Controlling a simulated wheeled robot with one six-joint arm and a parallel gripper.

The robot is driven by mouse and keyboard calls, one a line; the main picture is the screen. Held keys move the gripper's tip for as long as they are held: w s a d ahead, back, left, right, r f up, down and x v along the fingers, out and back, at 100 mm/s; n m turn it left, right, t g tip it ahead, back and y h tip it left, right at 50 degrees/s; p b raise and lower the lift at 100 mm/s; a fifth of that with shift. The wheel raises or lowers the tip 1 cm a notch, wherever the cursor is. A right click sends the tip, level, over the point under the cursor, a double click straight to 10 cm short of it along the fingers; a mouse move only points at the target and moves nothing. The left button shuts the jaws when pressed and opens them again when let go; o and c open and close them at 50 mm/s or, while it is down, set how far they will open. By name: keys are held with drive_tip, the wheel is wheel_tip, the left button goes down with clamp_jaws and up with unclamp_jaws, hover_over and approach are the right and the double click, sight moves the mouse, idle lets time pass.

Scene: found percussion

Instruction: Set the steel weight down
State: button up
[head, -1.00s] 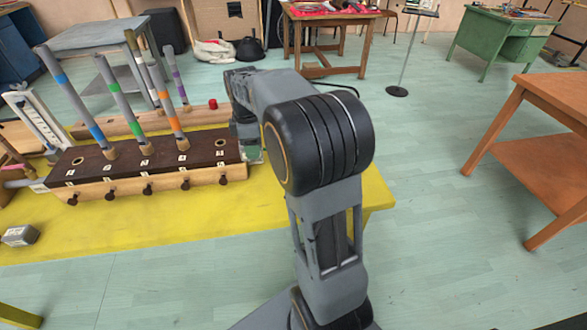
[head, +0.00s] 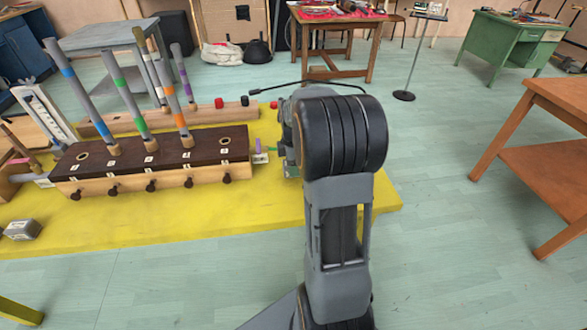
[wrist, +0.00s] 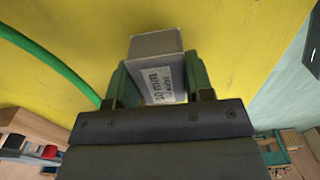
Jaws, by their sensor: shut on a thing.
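The steel weight, a grey block (wrist: 155,45) with a white printed label, sits between the two green fingers of my gripper (wrist: 158,82) in the wrist view. The fingers are shut on its sides. The yellow table top (wrist: 75,75) lies behind it; I cannot tell whether the block touches it. In the head view my arm hides the held block and most of my gripper, right of the dark-topped wooden peg block. A similar grey block with a label (head: 21,230) lies at the table's left front.
The dark-topped wooden block (head: 160,158) holds several upright banded tubes. A wooden rail with red and dark knobs (head: 219,103) lies behind it. The yellow table's front strip (head: 170,222) is bare. An orange-brown table (head: 555,100) stands right, across open floor.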

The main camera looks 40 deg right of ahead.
drive_tip(key=shift+f, duration=0.75)
drive_tip(key=shift+f, duration=0.2)
drive_tip(key=o, duration=1.2)
drive_tip(key=shift+r, duration=0.1)
